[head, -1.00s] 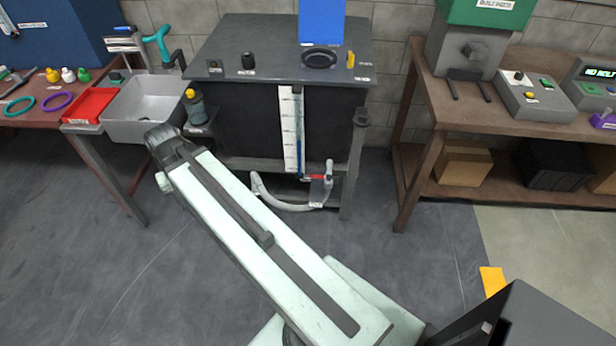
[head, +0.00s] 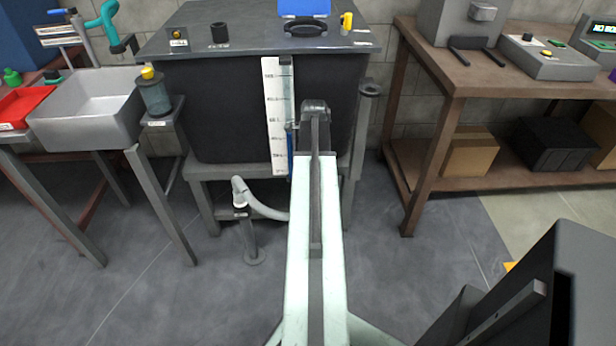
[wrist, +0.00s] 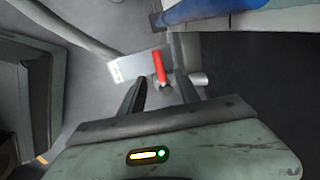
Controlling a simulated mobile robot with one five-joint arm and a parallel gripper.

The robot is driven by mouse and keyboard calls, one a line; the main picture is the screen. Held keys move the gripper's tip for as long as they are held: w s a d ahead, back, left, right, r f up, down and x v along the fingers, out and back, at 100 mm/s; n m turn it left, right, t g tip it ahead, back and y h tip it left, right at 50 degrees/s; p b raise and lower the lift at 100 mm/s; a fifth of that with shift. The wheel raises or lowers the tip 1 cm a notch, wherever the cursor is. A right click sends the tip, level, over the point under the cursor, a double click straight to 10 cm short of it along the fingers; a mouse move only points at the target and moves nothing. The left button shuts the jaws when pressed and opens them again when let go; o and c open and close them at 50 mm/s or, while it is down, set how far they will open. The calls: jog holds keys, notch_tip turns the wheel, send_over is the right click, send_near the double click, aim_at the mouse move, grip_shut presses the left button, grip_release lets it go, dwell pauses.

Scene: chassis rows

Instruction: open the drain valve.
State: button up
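The drain valve's red lever handle (wrist: 160,67) shows in the wrist view, with a grey labelled plate (wrist: 135,66) beside it and a short pale pipe end (wrist: 198,78) to its right. My gripper (wrist: 160,84) is open, its two dark fingers apart. In the picture the red handle stands between and just past the fingertips; I cannot tell whether they touch it. In the head view, my arm hides the valve and gripper tips. The tank (head: 220,110) stands behind my arm, with a white level scale (head: 277,115) on its front.
A pale hose (head: 262,206) curves below the tank to a floor stand (head: 250,240) at left. A grey sink (head: 85,115) and a capped bottle (head: 154,95) are further left. A wooden workbench (head: 440,70) stands at right. The floor between tank and bench is clear.

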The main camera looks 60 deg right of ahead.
jog(key=f+b, duration=0.4)
jog(key=w+d+f+b, duration=0.1)
jog(key=f+b, duration=0.1)
jog(key=f, duration=0.1)
jog(key=shift+f, duration=0.1)
grip_shut()
jog(key=shift+s, duration=0.1)
jog(key=shift+s, duration=0.15)
dwell(0.8)
